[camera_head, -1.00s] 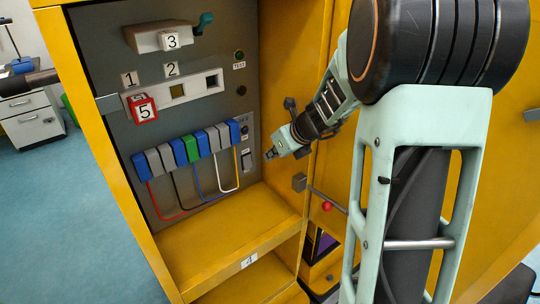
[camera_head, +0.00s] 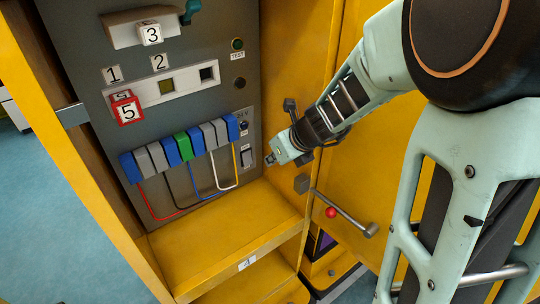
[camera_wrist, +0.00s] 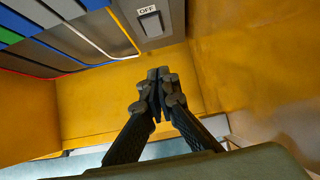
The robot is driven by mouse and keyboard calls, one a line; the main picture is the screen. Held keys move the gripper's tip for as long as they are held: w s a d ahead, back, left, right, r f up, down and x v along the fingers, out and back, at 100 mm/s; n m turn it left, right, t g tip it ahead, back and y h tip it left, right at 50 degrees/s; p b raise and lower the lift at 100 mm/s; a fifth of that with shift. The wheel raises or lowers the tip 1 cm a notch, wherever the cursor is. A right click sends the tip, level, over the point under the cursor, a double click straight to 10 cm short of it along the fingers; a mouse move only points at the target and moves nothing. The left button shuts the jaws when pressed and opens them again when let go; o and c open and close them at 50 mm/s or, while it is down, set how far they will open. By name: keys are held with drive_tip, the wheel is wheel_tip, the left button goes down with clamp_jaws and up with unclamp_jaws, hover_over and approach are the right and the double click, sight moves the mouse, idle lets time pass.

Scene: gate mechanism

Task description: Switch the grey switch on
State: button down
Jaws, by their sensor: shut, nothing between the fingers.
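The grey switch (camera_head: 247,158) is a small rocker on the dark panel, low at its right edge, right of the row of coloured blocks. In the wrist view the switch (camera_wrist: 151,23) sits near the top under a label reading "OFF". My gripper (camera_head: 271,159) is just right of the switch in the head view, pointing toward the panel. In the wrist view my gripper (camera_wrist: 158,78) has its black fingertips together, empty, below the switch in the picture with a visible gap between them.
Blue, grey and green blocks (camera_head: 183,147) with coloured wires stand left of the switch. A yellow shelf (camera_head: 215,235) lies below the panel. The yellow cabinet door (camera_head: 390,150) is on the right, with a rod handle and red ball (camera_head: 331,212).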

sight(247, 158)
drive_tip(key=shift+s, duration=0.1)
drive_tip(key=shift+a, duration=0.1)
idle(0.3)
drive_tip(key=w+b+x, duration=0.1)
drive_tip(key=x, duration=0.5)
drive_tip(key=w+a+r+b+x, duration=0.1)
drive_tip(key=b+x, duration=0.1)
drive_tip(key=x, duration=0.5)
drive_tip(key=shift+r, duration=0.4)
drive_tip(key=shift+s+a, duration=0.1)
